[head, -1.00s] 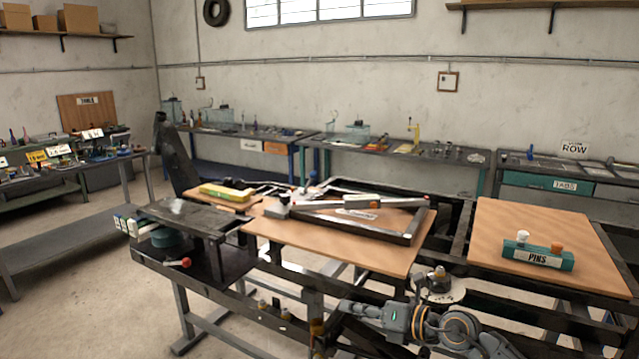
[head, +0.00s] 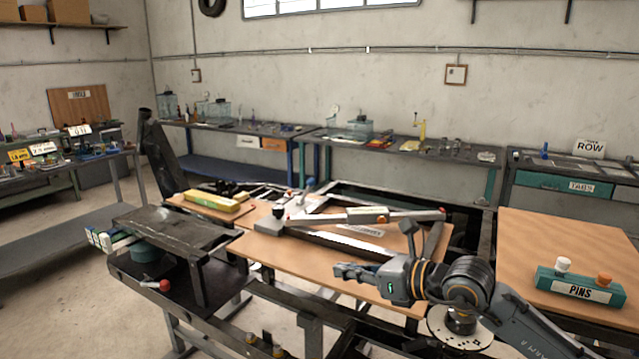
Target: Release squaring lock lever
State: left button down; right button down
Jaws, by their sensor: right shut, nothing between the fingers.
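A short lever with a red knob (head: 163,286) sticks out over the dark lower shelf at the left of the workbench. A grey bar (head: 340,217) with a red end lies across the dark frame (head: 345,243) on the wooden board (head: 262,247). I cannot tell for sure which is the squaring lock lever. My right gripper (head: 340,271) is shut and empty, pointing left above the board's front part, in front of the frame and apart from the red knob. My left gripper is out of view.
A yellow block (head: 212,201) lies on a small board at the back left. A teal PINS holder (head: 580,287) with a white and an orange pin stands on the right board (head: 560,235). Much of the right board is bare. Dark rails run between the boards.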

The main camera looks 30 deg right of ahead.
aim_at(310, 182)
jog(key=i+l, duration=1.15)
